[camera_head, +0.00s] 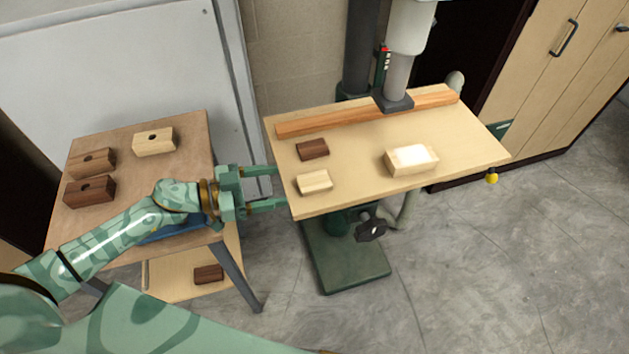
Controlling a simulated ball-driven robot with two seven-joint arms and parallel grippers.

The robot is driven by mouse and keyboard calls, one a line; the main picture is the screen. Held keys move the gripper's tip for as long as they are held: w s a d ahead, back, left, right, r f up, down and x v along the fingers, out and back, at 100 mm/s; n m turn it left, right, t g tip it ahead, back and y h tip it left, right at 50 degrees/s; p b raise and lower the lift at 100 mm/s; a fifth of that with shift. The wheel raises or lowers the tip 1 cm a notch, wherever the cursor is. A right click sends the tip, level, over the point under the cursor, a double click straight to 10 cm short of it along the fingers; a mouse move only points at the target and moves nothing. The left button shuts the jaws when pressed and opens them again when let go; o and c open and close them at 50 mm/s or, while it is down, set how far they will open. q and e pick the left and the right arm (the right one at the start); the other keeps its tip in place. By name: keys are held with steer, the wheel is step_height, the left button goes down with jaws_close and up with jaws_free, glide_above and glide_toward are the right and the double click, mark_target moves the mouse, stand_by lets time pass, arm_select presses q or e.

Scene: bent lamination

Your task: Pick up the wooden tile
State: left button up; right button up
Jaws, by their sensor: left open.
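On the drill press table lie a pale wooden tile (314,182) near the left edge and a dark brown wooden tile (313,149) just behind it. A larger pale block (411,158) with a bright top lies to their right. I cannot tell which piece the task means. My left gripper (280,187) is open and empty at the left edge of this table, its fingers pointing right, with the pale tile a short way beyond the fingertips. My right gripper is out of view.
A long wooden fence (360,115) crosses the back of the press table (460,158), under the drill head (394,102). The left table (120,225) holds several blocks with holes. A dark block (208,274) lies on its lower shelf. A blue object is partly hidden under my arm.

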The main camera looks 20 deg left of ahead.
mark_target(311, 181)
arm_select(q)
steer(key=x, duration=0.3)
steer(key=shift+w+d, duration=0.1)
steer(key=shift+d, duration=0.05)
steer(key=x, duration=0.5)
steer(key=shift+w+f+b, duration=0.15)
steer(key=shift+f+b, duration=0.2)
steer(key=shift+b, duration=0.05)
steer(key=c, duration=1.1)
